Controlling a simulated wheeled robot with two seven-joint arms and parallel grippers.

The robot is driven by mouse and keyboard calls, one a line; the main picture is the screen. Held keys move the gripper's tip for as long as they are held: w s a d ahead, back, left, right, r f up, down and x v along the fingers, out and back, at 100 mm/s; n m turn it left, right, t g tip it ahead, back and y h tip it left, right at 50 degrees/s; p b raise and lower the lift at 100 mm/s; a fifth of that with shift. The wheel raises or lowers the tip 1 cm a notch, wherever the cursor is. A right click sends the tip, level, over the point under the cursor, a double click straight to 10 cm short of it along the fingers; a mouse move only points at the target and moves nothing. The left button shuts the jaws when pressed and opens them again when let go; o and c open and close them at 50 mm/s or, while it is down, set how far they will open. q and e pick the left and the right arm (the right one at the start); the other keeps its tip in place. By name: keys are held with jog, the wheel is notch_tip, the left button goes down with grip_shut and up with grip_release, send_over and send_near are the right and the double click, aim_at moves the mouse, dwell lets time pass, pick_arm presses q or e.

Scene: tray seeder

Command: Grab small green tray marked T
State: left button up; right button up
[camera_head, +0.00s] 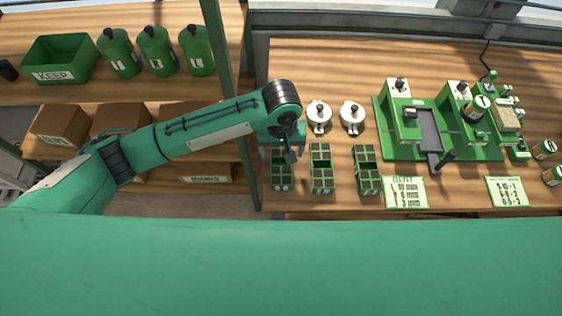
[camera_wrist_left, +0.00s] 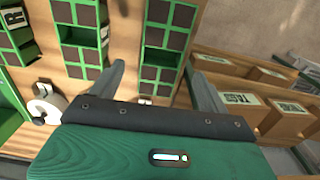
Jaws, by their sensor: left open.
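Three small green trays with dark cells stand in a row on the wooden bench: a left one (camera_head: 281,184), a middle one (camera_head: 321,187) and a right one (camera_head: 368,187). Their front marks are too small to read in the head view. My left gripper (camera_head: 291,156) is open and empty over the back part of the left tray, partly hiding it. In the left wrist view, that tray (camera_wrist_left: 165,42) lies ahead between the open fingers of my gripper (camera_wrist_left: 162,85); no T is readable on it. The far-left tray there (camera_wrist_left: 20,40) shows an R-like mark. My right gripper is out of view.
Two white lidded pots (camera_head: 319,115) (camera_head: 352,116) stand behind the trays. A green seeder machine (camera_head: 440,150) and paper sheets (camera_head: 406,192) are to the right. A shelf post (camera_head: 217,45) stands at the left, beside shelves with boxes (camera_head: 62,124) and green bottles (camera_head: 157,52).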

aim_at(281, 162)
pick_arm(q)
jog(key=f, duration=0.1)
jog(key=f+p, duration=0.1)
jog(key=f, duration=0.1)
jog(key=f+p, duration=0.1)
jog(key=f, duration=0.1)
jog(key=shift+s+a+f, duration=0.15)
jog(key=shift+s+f, duration=0.1)
jog(key=shift+s, duration=0.1)
jog(key=shift+f, duration=0.15)
jog(key=c, duration=1.1)
jog(key=shift+c, duration=0.2)
